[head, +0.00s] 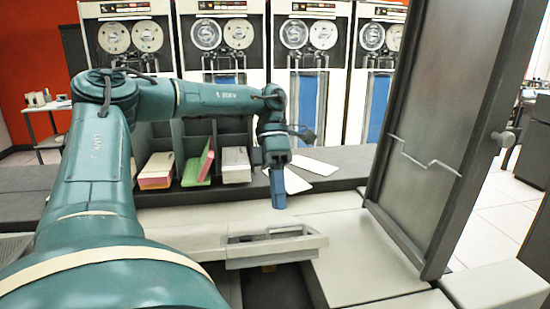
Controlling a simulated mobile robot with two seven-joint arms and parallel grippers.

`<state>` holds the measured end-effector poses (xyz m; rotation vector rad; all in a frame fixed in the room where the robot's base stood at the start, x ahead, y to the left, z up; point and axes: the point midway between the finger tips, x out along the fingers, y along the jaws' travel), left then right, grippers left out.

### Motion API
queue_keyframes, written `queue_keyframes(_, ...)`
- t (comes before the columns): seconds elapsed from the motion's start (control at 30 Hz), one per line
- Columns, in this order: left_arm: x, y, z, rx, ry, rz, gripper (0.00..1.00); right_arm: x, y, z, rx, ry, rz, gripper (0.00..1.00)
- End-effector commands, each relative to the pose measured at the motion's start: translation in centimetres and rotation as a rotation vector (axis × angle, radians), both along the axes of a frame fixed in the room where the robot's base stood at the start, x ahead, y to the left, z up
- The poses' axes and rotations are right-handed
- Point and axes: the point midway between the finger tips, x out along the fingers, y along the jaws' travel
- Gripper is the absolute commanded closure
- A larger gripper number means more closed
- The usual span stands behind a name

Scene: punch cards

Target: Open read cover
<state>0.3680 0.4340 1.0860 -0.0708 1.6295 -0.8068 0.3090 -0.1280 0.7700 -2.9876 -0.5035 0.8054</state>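A tall dark-framed cover panel (435,125) with a grey inner face stands raised and tilted at the right of the head view, at the right end of the pale machine (365,250). It has a bent wire (425,160) across its face and a round knob (503,138) on its right edge. I cannot tell for sure that this is the read cover. My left gripper (278,190) points down over the machine's back edge, left of the panel and apart from it. Its blue fingers overlap in this view, so their opening is hidden. My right gripper is out of view.
A slotted tray unit (284,249) sits at the machine's front middle. Behind it, a dark shelf holds card stacks (155,170), a green-edged stack (199,165) and loose white cards (315,165). Tape cabinets (225,50) line the back. The pale top beside the panel is clear.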

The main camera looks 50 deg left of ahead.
Motion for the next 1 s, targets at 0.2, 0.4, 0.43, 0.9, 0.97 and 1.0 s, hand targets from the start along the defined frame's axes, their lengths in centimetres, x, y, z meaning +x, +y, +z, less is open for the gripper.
queue_keyframes(0.2, 1.4, 2.5, 4.5, 0.005, -0.002, 0.003, 0.7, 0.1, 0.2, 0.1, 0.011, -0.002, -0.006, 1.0)
queue_keyframes(0.4, 2.1, 4.1, 7.2, 0.003, 0.0, 0.003, 0.7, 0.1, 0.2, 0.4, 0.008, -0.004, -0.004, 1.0)
queue_keyframes(0.43, 2.2, 4.2, 7.5, 0.004, 0.001, 0.002, 0.7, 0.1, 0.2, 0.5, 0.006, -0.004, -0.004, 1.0)
queue_keyframes(0.9, 2.4, 4.8, 8.5, 0.001, 0.0, -0.001, 0.7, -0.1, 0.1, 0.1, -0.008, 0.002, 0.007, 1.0)
queue_keyframes(0.97, 2.4, 4.8, 8.5, 0.001, 0.0, -0.001, 0.7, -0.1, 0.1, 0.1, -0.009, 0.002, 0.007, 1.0)
queue_keyframes(1.0, 2.4, 4.8, 8.5, 0.001, 0.0, -0.001, 0.7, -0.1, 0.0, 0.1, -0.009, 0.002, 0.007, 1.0)
